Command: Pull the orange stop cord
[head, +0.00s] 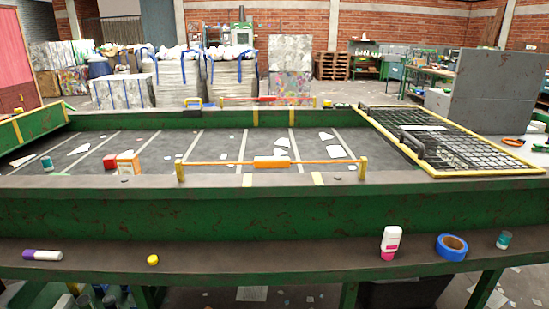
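The orange stop cord (225,163) runs taut along the near edge of the belt in the head view. It is strung between a yellow post (180,171) on the left and another yellow post (362,168) on the right. A wider orange piece (272,162) sits on it near the middle. A similar red-orange cord (250,99) runs along the far edge of the belt between smaller yellow posts. Neither of my grippers shows in the head view, so nothing of mine touches the near cord.
A yellow-framed mesh cover (462,174) lies at right. The front ledge (270,256) holds a white-and-pink bottle (390,243), blue tape (452,247) and small items.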

